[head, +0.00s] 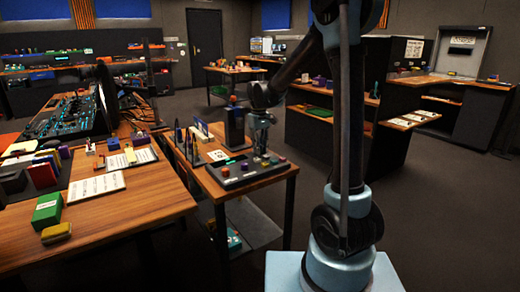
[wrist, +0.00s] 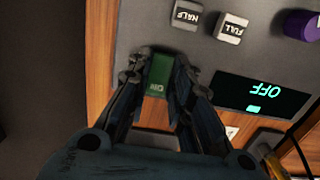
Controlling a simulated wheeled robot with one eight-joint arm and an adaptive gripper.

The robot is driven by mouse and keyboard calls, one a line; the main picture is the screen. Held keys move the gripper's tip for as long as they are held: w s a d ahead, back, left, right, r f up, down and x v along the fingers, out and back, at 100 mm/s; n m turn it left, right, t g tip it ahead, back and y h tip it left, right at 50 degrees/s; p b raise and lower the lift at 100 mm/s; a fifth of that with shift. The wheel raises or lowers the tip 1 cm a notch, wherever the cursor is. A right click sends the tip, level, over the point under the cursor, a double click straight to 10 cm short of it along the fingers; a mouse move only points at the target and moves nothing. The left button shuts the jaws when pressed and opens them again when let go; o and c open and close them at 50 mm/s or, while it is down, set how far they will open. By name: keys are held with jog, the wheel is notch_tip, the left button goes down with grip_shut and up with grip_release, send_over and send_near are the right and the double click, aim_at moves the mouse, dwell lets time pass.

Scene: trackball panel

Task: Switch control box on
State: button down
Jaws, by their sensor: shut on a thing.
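The control box is a grey panel (head: 245,172) on a small wooden table in the head view. In the wrist view its grey face (wrist: 235,55) has a small green switch (wrist: 159,76) with pale lettering near its edge. A dark display (wrist: 262,97) beside it shows OFF, upside down in the picture, with a lit green block. My gripper (wrist: 159,68) has one finger on each side of the green switch and is shut on it. In the head view my gripper (head: 262,150) is low over the panel's far side, and its fingertips are too small to make out.
Buttons marked HALF (wrist: 186,15) and FULL (wrist: 231,28) and a purple knob (wrist: 301,25) sit near my fingers. A dark upright block (head: 235,130) with a red top stands close behind the panel. A cluttered wooden desk (head: 130,215) is to the left. Open floor lies right.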

jog(key=shift+w+g+h, duration=0.1)
jog(key=shift+g+h, duration=0.2)
jog(key=c, duration=1.4)
grip_release()
jog(key=shift+c, duration=0.2)
jog(key=shift+r, duration=0.15)
notch_tip(320, 180, up, 12)
jog(key=w, duration=0.1)
jog(key=shift+a+f, duration=0.2)
jog(key=shift+a, duration=0.2)
